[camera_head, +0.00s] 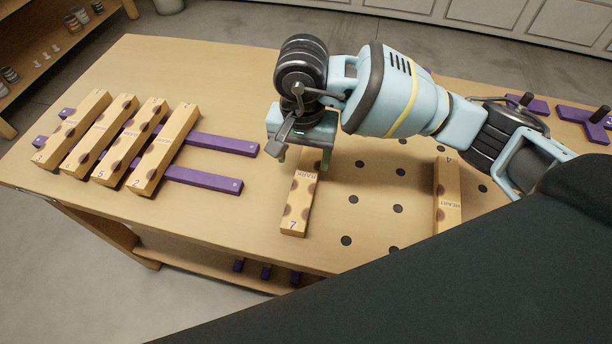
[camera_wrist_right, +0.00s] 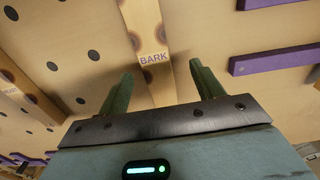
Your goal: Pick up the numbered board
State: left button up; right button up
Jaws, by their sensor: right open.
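A numbered board (camera_head: 297,208) lies on the bench; it is light wood with brown spots, a 7 at its near end and the word BARK. It also shows in the right wrist view (camera_wrist_right: 145,22) with BARK readable. My right gripper (camera_head: 304,161) is open over the board's far part, which it partly hides in the head view. In the right wrist view its two fingers (camera_wrist_right: 160,76) are apart, one to each side of the board's line, with nothing held. Whether they touch the board I cannot tell. My left gripper is not in view.
Several similar numbered boards (camera_head: 118,135) lie across two purple rails (camera_head: 205,179) at the left. Another board (camera_head: 447,200) marked HEART lies to the right. The bench (camera_head: 235,115) has dark round holes around the boards. Purple pieces with pegs (camera_head: 584,115) lie at the far right.

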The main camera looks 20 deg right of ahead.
aim_at(306, 175)
jog(key=shift+s+f, duration=0.1)
jog(key=shift+f, duration=0.1)
jog(key=f, duration=0.4)
jog(key=shift+s+d+p, duration=0.15)
jog(key=shift+s+p, duration=0.15)
jog(key=shift+s, duration=0.1)
jog(key=shift+f, duration=0.35)
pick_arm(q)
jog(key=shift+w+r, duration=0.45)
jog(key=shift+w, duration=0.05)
pick_arm(e)
jog(key=c, duration=1.2)
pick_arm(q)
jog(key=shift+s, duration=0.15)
pick_arm(e)
jog(key=shift+o, duration=0.2)
